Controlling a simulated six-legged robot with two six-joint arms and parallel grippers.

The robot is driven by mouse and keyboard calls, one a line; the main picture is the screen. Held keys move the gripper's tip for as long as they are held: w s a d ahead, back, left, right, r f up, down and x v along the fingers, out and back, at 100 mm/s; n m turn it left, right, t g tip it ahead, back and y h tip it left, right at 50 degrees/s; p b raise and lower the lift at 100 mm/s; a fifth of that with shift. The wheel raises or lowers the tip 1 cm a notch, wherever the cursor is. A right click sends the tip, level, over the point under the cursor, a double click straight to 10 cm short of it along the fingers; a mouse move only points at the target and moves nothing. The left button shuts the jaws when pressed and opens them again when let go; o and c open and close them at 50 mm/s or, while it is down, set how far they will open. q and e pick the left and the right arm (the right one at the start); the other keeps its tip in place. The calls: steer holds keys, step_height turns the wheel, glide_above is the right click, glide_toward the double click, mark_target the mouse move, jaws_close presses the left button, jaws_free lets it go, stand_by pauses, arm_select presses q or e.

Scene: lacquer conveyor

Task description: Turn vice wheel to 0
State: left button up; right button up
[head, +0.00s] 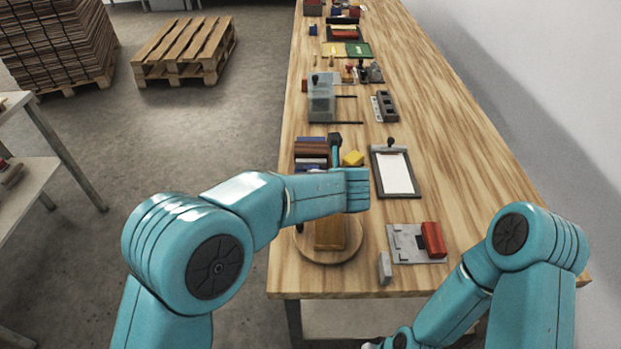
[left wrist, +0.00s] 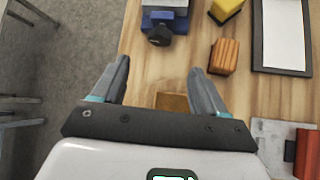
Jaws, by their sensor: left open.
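A blue fixture (left wrist: 178,24) with a dark round knob (left wrist: 160,35) facing me shows at the top of the left wrist view; it looks like the vice and its wheel. I cannot read any mark on the wheel. In the head view my left arm covers much of that area. My left gripper (left wrist: 158,72) is open and empty, its fingers spread apart on the near side of the knob, not touching it. A wooden block (left wrist: 172,102) lies below, between the fingers.
The block stands on a round wooden board (head: 348,252). A red-brown block (left wrist: 224,57), a yellow piece (head: 352,158) and a clipboard (head: 396,174) are right of the fixture. A grey plate with a red block (head: 433,240) lies nearer. The bench's right side is clear.

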arm_select(q)
steer(key=p+x, duration=0.1)
steer(key=x, duration=1.1)
steer(key=shift+s+d+f+p, duration=0.1)
steer(key=shift+f+p, duration=0.05)
steer(key=shift+p, duration=0.25)
steer(key=shift+w+f, duration=0.4)
steer(key=shift+s, duration=0.1)
steer(key=shift+c, duration=0.3)
steer(key=c, duration=1)
